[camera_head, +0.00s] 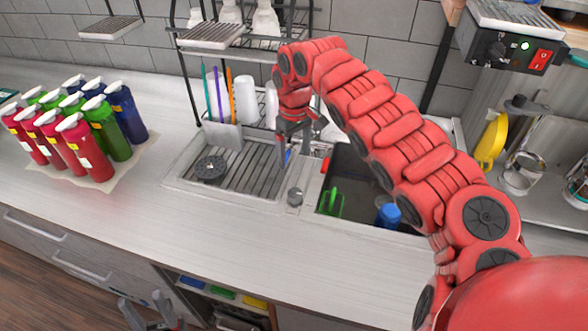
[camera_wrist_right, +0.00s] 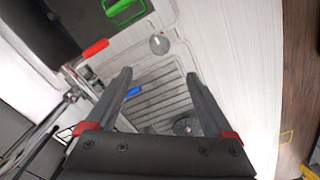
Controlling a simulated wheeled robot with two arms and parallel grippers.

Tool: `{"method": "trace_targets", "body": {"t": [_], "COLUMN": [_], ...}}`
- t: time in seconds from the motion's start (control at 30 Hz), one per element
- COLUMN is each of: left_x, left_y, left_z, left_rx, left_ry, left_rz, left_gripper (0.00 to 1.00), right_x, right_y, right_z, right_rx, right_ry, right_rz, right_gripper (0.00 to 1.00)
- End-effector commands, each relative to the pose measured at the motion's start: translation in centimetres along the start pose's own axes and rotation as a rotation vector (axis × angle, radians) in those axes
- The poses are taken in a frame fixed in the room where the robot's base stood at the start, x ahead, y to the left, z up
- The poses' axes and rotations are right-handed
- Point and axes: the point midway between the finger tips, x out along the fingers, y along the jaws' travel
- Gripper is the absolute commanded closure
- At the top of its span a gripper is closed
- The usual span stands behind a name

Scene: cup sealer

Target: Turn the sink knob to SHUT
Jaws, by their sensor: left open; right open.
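A small round grey knob (camera_head: 295,196) stands on the front rim between the drainboard and the sink basin. In the right wrist view the knob (camera_wrist_right: 159,43) lies just beyond the fingertips, roughly centred between them, and nothing touches it. My right gripper (camera_head: 298,150) is open and empty, pointing down over the drainboard behind the knob; its fingers also show in the wrist view (camera_wrist_right: 159,76). A red handle (camera_wrist_right: 95,48) and a blue handle (camera_wrist_right: 133,92) are near the fingers at the faucet. My left gripper (camera_head: 150,318) is open and low, in front of the counter.
The ribbed drainboard (camera_head: 240,170) holds a dark round strainer (camera_head: 210,168). The dark basin (camera_head: 350,175) holds a green item (camera_head: 332,203) and a blue item (camera_head: 388,215). A rack with utensils and cups stands behind. Several bottles (camera_head: 85,145) stand left; the counter between is clear.

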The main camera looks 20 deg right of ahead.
Motion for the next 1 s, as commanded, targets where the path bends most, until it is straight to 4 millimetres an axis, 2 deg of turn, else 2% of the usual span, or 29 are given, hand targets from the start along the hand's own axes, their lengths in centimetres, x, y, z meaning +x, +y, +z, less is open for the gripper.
{"method": "trace_targets", "body": {"t": [0.03, 0.23, 0.73, 0.83, 1.0], "left_x": [-0.7, -1.1, -1.0, 0.2, 3.5], "left_y": [0.0, 0.1, 0.1, 0.0, -0.2], "left_z": [0.1, 0.2, 0.2, 0.0, -0.6], "left_rx": [0.0, 0.0, 0.0, 0.0, 0.0], "left_ry": [0.0, 0.0, 0.0, 0.0, 0.0], "left_rz": [0.0, 0.0, 0.0, 0.0, 0.0], "left_gripper": [0.5, 0.5, 0.5, 0.5, 0.5], "right_x": [-0.5, -2.5, -2.9, -4.1, -7.5], "right_y": [-0.1, 0.0, 0.0, 0.0, 0.0], "right_z": [-0.1, 0.0, 0.0, 0.0, 0.0], "right_rx": [-0.002, -0.001, -0.001, -0.001, -0.001], "right_ry": [0.002, 0.0, -0.002, -0.001, -0.001], "right_rz": [0.0, 0.0, -0.001, -0.001, 0.0], "right_gripper": [0.14, 0.14, 0.14, 0.14, 0.14]}}
